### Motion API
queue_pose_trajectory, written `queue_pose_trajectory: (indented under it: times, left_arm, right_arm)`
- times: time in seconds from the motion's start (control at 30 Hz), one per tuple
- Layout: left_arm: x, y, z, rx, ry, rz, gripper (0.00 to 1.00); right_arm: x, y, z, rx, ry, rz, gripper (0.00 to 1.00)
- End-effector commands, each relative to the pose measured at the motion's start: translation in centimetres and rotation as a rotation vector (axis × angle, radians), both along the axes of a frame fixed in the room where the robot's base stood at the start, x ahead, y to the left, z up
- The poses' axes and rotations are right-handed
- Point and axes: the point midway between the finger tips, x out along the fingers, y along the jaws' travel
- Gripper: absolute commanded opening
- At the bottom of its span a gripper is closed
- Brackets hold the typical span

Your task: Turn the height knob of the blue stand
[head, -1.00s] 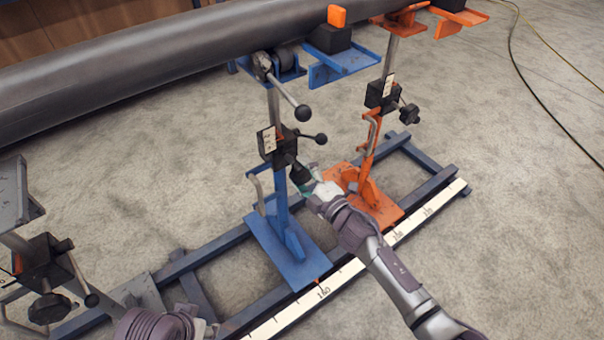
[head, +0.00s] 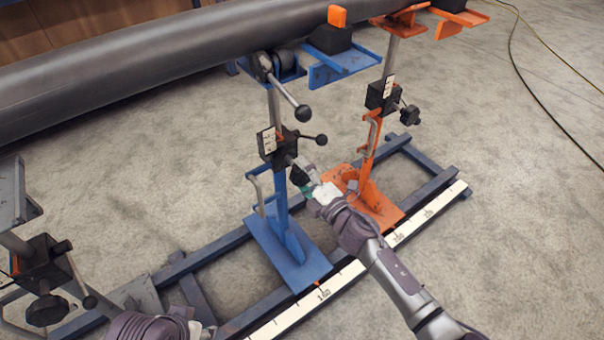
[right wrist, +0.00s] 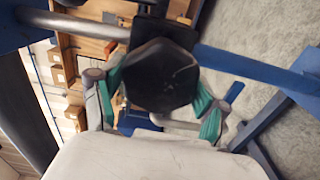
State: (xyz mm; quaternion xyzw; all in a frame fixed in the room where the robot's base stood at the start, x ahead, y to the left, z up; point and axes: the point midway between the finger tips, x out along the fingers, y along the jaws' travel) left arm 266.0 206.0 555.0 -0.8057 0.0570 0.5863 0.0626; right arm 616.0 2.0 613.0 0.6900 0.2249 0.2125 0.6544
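The blue stand (head: 283,235) is upright on the floor frame, left of the orange stand. A black clamp block with a white scale label sits on its post. The black height knob (right wrist: 160,76) fills the middle of the right wrist view; in the head view the gripper partly hides it. My right gripper (head: 304,175) reaches it from the lower right. Its teal finger pads lie against opposite sides of the knob, and it looks shut on it. My left arm shows at the bottom left of the head view; its fingers are out of sight.
A large grey pipe (head: 170,62) lies across the stand tops. A ball-ended lever (head: 302,112) sticks out above the clamp block. The orange stand (head: 372,190) is close to my right forearm. A white ruler (head: 345,276) runs along the frame. A grey stand is at left.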

Motion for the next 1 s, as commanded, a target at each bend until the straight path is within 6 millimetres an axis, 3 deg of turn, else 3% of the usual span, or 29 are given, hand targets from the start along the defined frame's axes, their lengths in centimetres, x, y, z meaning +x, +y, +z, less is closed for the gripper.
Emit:
queue_pose_trajectory:
  times: [0.03, 0.1, 0.53, 1.0]
  left_arm:
    - [0.0, 0.0, 0.0, 0.0, 0.0, 0.0, 0.45]
    - [0.0, 0.0, 0.0, 0.0, 0.0, 0.0, 0.45]
    - [0.0, 0.0, -0.1, 0.0, 0.0, 0.0, 0.45]
    - [0.0, 0.0, 0.0, 0.0, 0.0, 0.0, 0.45]
  right_arm:
    - [0.0, 0.0, -0.1, 0.0, 0.002, 0.0, 0.86]
    - [0.0, 0.0, -0.1, 0.0, 0.001, 0.0, 0.96]
    - [-0.5, -0.5, 0.0, 0.0, 0.0, -0.001, 0.96]
    - [-7.9, -5.7, -0.1, 0.0, 0.003, 0.0, 0.96]
